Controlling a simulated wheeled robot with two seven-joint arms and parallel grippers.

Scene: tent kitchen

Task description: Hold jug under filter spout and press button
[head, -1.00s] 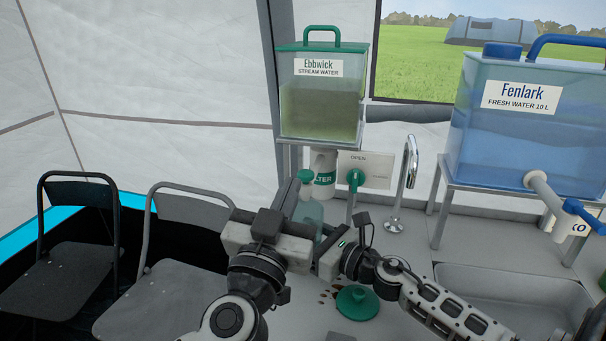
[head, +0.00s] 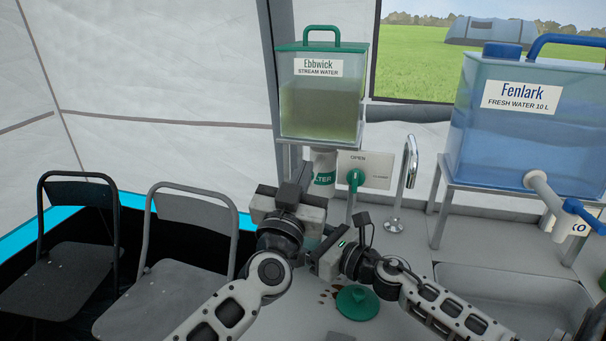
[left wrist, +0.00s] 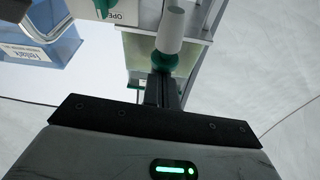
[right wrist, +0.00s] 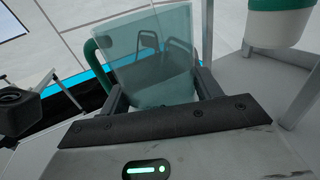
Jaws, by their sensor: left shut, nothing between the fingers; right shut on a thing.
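The jug is clear teal with a green handle (right wrist: 92,65). My right gripper (right wrist: 152,98) is shut on the jug (right wrist: 150,78) in the right wrist view. In the head view my left arm hides most of the jug. The white filter (head: 325,162), with its green band, stands under the Ebbwick tank (head: 320,105); it also shows beside the jug in the right wrist view (right wrist: 278,22). My left gripper (left wrist: 163,82) is shut and empty, its tips close to a green round knob (left wrist: 165,62) on a white stem; contact is unclear. The spout is hidden.
A green lever (head: 355,178) stands before the OPEN plate, with a metal tap (head: 408,170) to its right. A green lid (head: 357,302) lies on the counter near brown spots. The Fenlark tank (head: 525,125) stands on the right above a sink (head: 490,290). Chairs stand left.

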